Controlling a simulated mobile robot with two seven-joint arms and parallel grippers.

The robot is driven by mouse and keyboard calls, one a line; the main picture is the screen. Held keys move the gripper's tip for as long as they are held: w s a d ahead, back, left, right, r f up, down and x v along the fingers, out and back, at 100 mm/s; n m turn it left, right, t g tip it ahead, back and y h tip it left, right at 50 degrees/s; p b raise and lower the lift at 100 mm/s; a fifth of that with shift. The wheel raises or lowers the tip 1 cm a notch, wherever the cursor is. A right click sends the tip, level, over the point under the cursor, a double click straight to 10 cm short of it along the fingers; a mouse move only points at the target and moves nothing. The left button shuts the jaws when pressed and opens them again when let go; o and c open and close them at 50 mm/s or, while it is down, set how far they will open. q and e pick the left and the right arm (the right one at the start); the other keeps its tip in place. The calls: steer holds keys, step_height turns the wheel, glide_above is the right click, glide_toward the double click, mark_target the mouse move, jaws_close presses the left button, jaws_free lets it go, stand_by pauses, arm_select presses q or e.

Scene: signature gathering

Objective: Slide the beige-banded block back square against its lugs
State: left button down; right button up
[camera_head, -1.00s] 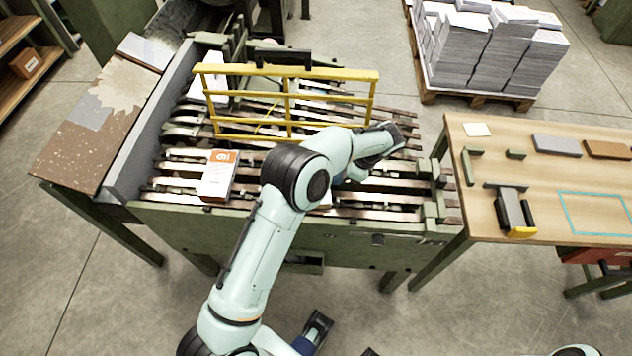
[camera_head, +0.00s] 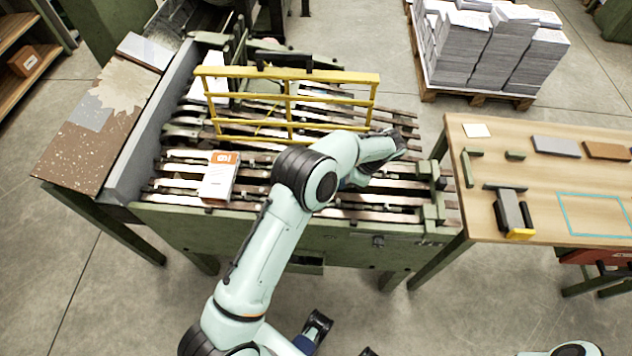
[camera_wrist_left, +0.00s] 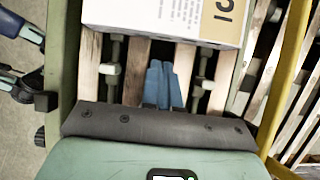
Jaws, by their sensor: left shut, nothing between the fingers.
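The beige-banded block (camera_wrist_left: 160,18) is at the top of the left wrist view, a white block with a dark-printed beige band on its right. It is cut off by the frame and not made out in the head view, where my arm covers the middle. My left gripper (camera_wrist_left: 163,72) has its blue fingers shut together and empty, just below the block's near edge, with a small gap showing in the picture.
A yellow guard frame (camera_head: 288,100) stands over the slatted bed, behind my left arm. An orange-banded block (camera_head: 219,176) lies to the left, and another white block (camera_head: 207,88) is behind. A wooden table (camera_head: 560,140) with tools stands at right.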

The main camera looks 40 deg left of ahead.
arm_select(q)
step_height(320, 180, up, 6)
steer(key=p, duration=0.4)
steer(key=shift+r, duration=0.2)
arm_select(e)
steer(key=r, duration=0.1)
steer(key=w+r, duration=0.1)
steer(key=r, duration=0.1)
steer(key=w+r, duration=0.1)
steer(key=r, duration=0.1)
steer(key=shift+r, duration=0.1)
steer(key=shift+s, duration=0.1)
